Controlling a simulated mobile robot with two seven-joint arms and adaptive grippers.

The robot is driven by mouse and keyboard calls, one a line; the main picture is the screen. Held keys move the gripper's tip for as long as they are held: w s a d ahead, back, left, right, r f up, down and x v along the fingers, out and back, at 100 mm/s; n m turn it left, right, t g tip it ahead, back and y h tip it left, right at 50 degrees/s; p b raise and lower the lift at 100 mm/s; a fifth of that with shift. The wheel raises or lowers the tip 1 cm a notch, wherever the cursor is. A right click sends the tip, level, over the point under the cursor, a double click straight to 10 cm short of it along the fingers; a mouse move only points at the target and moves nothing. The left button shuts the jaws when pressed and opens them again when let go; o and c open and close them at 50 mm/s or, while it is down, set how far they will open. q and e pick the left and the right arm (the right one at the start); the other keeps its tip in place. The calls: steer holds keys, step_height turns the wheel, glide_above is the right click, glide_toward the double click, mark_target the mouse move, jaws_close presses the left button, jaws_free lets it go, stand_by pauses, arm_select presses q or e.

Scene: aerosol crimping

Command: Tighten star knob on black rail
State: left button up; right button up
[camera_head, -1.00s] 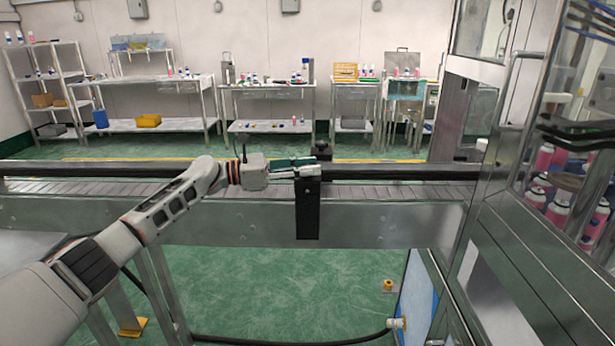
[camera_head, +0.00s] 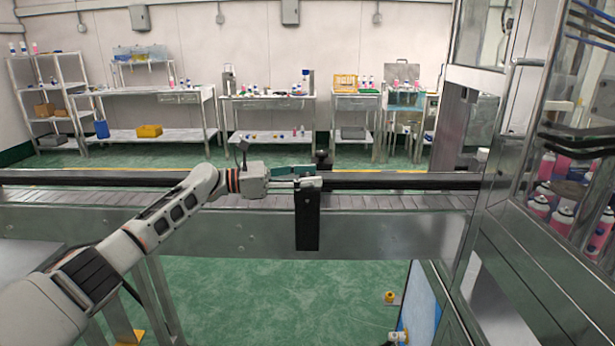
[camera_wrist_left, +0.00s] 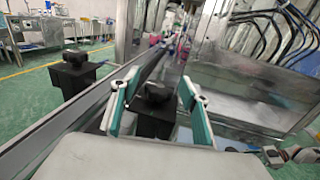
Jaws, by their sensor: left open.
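The black rail (camera_head: 400,184) runs along the conveyor. A black bracket (camera_head: 307,222) stands at the conveyor's near side, and my left gripper (camera_head: 308,177) is at its top. In the left wrist view my gripper (camera_wrist_left: 156,102) is open, with its two teal fingers apart. A dark star knob (camera_wrist_left: 157,92) on a black block (camera_wrist_left: 154,122) shows between the fingers; I cannot tell whether they touch it. In the head view the gripper hides this knob. A second dark knob (camera_wrist_left: 75,56) on a black block sits at the far side. My right gripper is not in view.
The steel conveyor (camera_head: 150,228) spans the view. A glass-walled machine (camera_head: 560,90) with pink cans closes off the right side. Benches (camera_head: 268,103) with bottles stand along the back wall.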

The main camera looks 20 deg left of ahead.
arm_select(q)
steer(key=shift+a, duration=0.1)
steer(key=v, duration=1.1)
steer(key=shift+s+a, duration=0.25)
steer(key=shift+a, duration=0.1)
